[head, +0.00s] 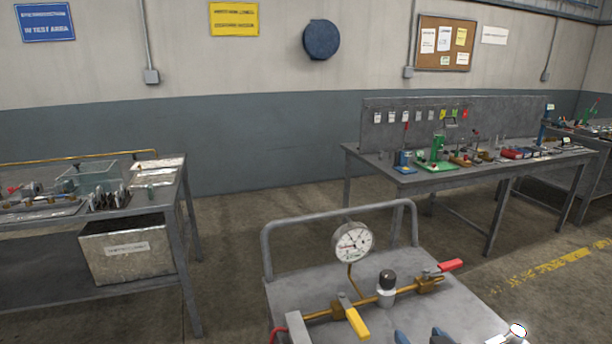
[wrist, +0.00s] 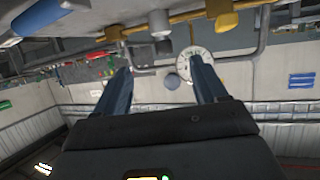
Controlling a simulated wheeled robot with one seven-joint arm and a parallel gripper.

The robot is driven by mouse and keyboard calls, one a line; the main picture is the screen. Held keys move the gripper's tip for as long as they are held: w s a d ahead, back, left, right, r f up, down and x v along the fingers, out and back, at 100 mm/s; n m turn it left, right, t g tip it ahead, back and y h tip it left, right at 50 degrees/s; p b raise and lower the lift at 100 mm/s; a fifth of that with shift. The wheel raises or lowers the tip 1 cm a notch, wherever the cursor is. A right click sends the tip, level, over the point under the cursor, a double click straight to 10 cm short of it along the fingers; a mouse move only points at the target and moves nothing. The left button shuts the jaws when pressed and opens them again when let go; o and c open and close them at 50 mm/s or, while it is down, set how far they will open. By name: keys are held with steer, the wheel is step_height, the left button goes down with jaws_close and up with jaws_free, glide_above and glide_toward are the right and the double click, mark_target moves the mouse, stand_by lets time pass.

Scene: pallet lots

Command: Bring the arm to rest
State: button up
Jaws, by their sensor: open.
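My gripper (head: 421,337) shows only at the bottom edge of the head view, as two blue fingertips over the front part of a grey cart (head: 290,290). In the wrist view my gripper (wrist: 161,64) has its two blue fingers spread apart, with nothing held between them. The rest of my arm is mostly out of the head view. The wrist picture looks upside down, with the cart's brass pipe along its top.
The cart carries a brass pipe (head: 325,314) with a dial gauge (head: 353,240), a yellow lever (head: 357,323) and a red lever (head: 450,265). A grey rail (head: 340,212) stands behind. A workbench (head: 420,182) is at right, a table (head: 180,205) at left. Floor between them is clear.

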steer(key=shift+s+f, duration=0.55)
steer(key=shift+s, duration=0.2)
steer(key=s+f, duration=0.1)
steer(key=s, duration=0.7)
steer(key=s+f, duration=0.1)
steer(key=s, duration=0.3)
steer(key=shift+d+f, duration=0.1)
steer(key=shift+f, duration=0.25)
steer(key=s+a+f+v, duration=0.1)
steer(key=f+v, duration=0.2)
steer(key=v, duration=2)
steer(key=s+r+t, duration=0.1)
steer(key=s+r, duration=0.7)
steer(key=shift+a, duration=0.2)
steer(key=shift+r, duration=0.1)
stand_by(0.8)
